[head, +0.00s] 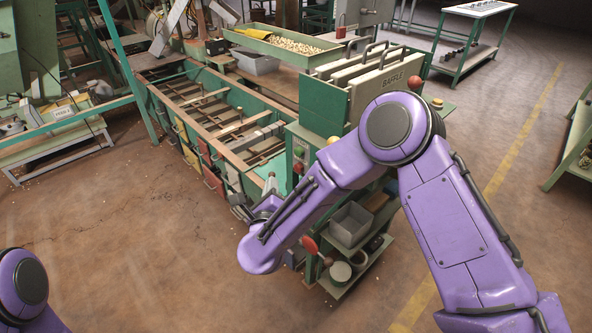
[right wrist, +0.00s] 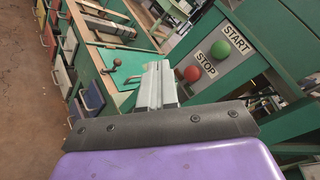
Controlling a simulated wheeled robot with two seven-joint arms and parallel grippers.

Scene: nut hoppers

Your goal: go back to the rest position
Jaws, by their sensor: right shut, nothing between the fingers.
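My right arm crosses the head view in purple. Its gripper (head: 270,187) is beside the near end of the green hopper machine (head: 322,108). In the right wrist view the two pale grey fingers of that gripper (right wrist: 160,84) are together, with nothing held. They point past a small lever with a dark red knob (right wrist: 117,62) on their left and the red STOP button (right wrist: 192,73) on their right. I cannot tell any contact with the machine. Of my left arm only a purple joint shows at the lower left of the head view; its gripper is out of view.
The green START button (right wrist: 220,49) sits above STOP. Coloured hopper fronts (right wrist: 62,78) line the machine's side. A grey bin (head: 350,224) stands on a low shelf near my right forearm. A tray of nuts (head: 262,45) is at the back. The floor (head: 130,235) to the left is clear.

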